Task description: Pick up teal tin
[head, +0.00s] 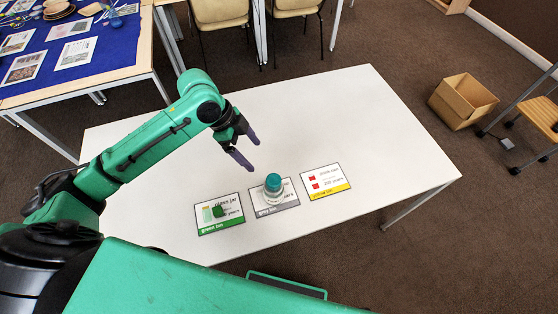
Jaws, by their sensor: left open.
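A teal, round-topped thing (273,183), which looks like the teal tin, stands upright on the middle card with the grey strip (290,198) on the white table. Its lower part looks pale or clear; I cannot tell whether that is part of it or another thing under it. My left gripper (252,155) is above the table, up and to the left of the teal thing. Its dark purple fingers are apart, with nothing between them. My right gripper is not in view.
A card with a green strip (207,227) lies left, with a small dark green thing (219,211) on it. A card with a yellow strip (332,191) lies right. The white table (350,120) is otherwise bare. A cardboard box (462,101) stands on the floor to the right.

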